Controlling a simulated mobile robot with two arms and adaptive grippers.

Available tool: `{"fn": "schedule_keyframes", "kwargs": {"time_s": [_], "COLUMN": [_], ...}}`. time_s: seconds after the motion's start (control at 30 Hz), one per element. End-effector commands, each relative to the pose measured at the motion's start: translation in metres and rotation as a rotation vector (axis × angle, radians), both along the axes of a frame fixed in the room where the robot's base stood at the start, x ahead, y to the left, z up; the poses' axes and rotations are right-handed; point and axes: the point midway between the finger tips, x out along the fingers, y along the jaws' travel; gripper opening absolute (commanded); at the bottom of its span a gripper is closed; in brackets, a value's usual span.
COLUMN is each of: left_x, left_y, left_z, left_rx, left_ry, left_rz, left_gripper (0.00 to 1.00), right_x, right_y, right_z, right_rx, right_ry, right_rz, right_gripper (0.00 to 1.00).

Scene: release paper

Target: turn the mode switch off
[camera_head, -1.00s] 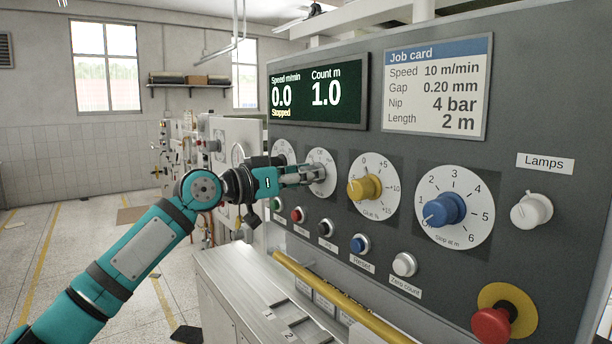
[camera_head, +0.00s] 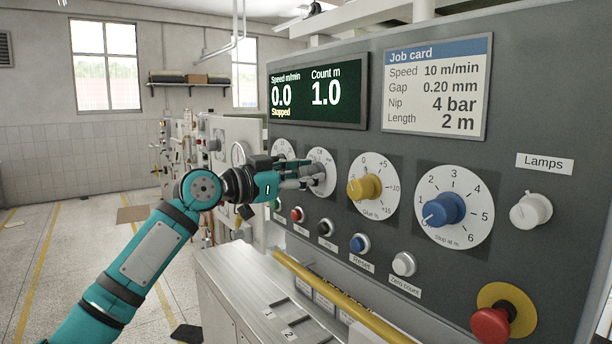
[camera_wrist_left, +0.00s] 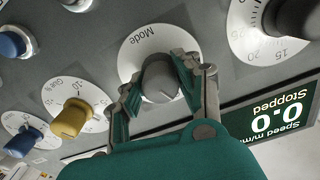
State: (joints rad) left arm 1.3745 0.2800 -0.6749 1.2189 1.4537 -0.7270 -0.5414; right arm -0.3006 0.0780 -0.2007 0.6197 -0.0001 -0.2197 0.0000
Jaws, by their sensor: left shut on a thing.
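The mode switch is a grey knob (camera_wrist_left: 160,80) on a white round plate (camera_wrist_left: 133,56) marked "Mode" in the left wrist view. In the head view its white plate (camera_head: 324,162) shows behind the fingers, and the knob is mostly hidden. My left gripper (camera_head: 314,173) reaches the panel from the left. In the left wrist view its two fingers (camera_wrist_left: 157,88) are closed on opposite sides of the grey knob. The display (camera_head: 318,96) reads speed 0.0, count 1.0 and "Stopped". My right gripper is not in view.
Right of the mode switch are a yellow glue knob (camera_head: 364,187), a blue stop knob (camera_head: 445,209) and a white lamps knob (camera_head: 531,210). Below are several push buttons, a red emergency button (camera_head: 492,324) and a yellow rail (camera_head: 335,295).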

Motion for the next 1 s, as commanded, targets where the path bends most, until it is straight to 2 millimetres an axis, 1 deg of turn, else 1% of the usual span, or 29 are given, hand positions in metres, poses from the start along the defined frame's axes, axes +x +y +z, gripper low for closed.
{"fn": "schedule_keyframes", "kwargs": {"time_s": [0.2,0.5,0.7,1.0], "left_x": [0.0003,0.0003,0.0004,0.0004], "left_y": [0.0001,-0.0001,0.0003,0.0004], "left_z": [-0.0005,-0.0004,0.0,0.0004], "left_rx": [0.101,0.2,0.23,0.237], "left_ry": [-0.141,-0.275,-0.316,-0.328], "left_rz": [0.001,0.001,0.001,0.001], "left_gripper": [0.01,0.01,0.01,0.01], "right_x": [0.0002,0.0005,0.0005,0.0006], "right_y": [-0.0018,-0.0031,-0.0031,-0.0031], "right_z": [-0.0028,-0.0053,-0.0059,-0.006], "right_rx": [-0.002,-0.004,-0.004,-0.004], "right_ry": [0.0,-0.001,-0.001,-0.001], "right_rz": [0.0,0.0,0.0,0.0], "right_gripper": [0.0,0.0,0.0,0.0]}}
